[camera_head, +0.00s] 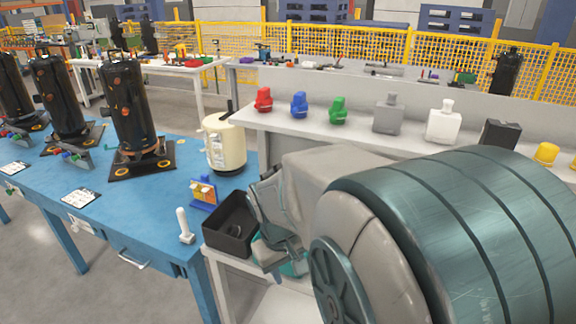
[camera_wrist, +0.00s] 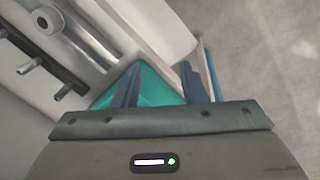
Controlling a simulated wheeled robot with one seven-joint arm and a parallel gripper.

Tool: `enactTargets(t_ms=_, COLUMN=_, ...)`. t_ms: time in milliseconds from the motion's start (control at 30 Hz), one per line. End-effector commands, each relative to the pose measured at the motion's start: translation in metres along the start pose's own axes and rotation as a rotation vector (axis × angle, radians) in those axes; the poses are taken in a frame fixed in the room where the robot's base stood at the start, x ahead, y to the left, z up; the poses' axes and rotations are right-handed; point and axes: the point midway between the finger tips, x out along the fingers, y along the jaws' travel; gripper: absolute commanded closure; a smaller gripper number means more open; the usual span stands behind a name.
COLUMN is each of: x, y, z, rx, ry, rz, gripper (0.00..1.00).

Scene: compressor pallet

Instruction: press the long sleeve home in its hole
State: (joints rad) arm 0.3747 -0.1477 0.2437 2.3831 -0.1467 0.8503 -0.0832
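My gripper (camera_wrist: 160,82) shows in the wrist view with its two dark blue fingers apart and nothing between them. A teal bin (camera_wrist: 150,92) lies beyond the fingers. In the head view my arm fills the lower right, and the fingertips are hard to make out near the teal bin (camera_head: 296,267). Three black compressors, the nearest (camera_head: 128,108), stand upright on dark base plates (camera_head: 140,170) with yellow-ringed holes, on the blue table far left of my gripper. I cannot make out the long sleeve or its hole for certain in either view.
A black bin (camera_head: 229,228) sits left of my arm. A white bolt-like piece (camera_head: 184,226) and a cream canister (camera_head: 224,143) stand on the blue table (camera_head: 130,215). A shelf behind my arm holds red (camera_head: 264,100), blue, green and grey pieces. Metal rods (camera_wrist: 45,62) show upper left in the wrist view.

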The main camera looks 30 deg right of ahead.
Motion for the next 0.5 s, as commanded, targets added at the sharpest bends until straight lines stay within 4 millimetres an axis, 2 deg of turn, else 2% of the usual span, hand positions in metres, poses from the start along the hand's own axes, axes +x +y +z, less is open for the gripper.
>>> enactTargets(t_ms=33, x=-0.019, y=0.01, z=-0.004, rx=0.0, ry=-0.009, rz=0.005, gripper=0.62)
enactTargets(t_ms=133, x=-0.03, y=0.028, z=-0.013, rx=-0.011, ry=-0.03, rz=0.013, gripper=0.62)
enactTargets(t_ms=500, x=-0.008, y=0.094, z=-0.039, rx=-0.062, ry=-0.073, rz=-0.021, gripper=0.62)
